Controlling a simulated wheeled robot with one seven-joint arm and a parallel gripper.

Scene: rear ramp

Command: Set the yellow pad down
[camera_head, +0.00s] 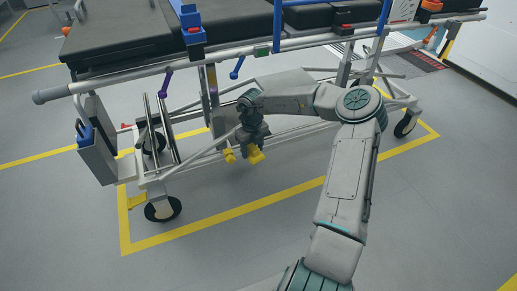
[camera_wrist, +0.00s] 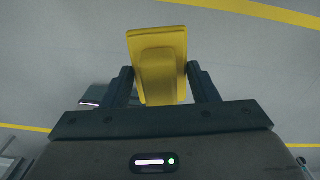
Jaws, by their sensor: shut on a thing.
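The yellow pad (camera_wrist: 158,50) is between the two dark fingers of my gripper (camera_wrist: 163,88) in the wrist view. It is a flat yellow piece with a raised middle, and grey floor shows beyond it. In the head view my gripper (camera_head: 244,153) points downward beside the stretcher's lower frame, with yellow parts of the pad (camera_head: 255,155) showing at its tip. My gripper is shut on the pad. The head view does not clearly show the gap between pad and floor.
A wheeled stretcher (camera_head: 130,71) with black cushions spans the top of the head view, its lower rails and wheels close to my gripper. A yellow line (camera_head: 225,210) marks the floor around it. Open grey floor (camera_head: 60,230) lies in front.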

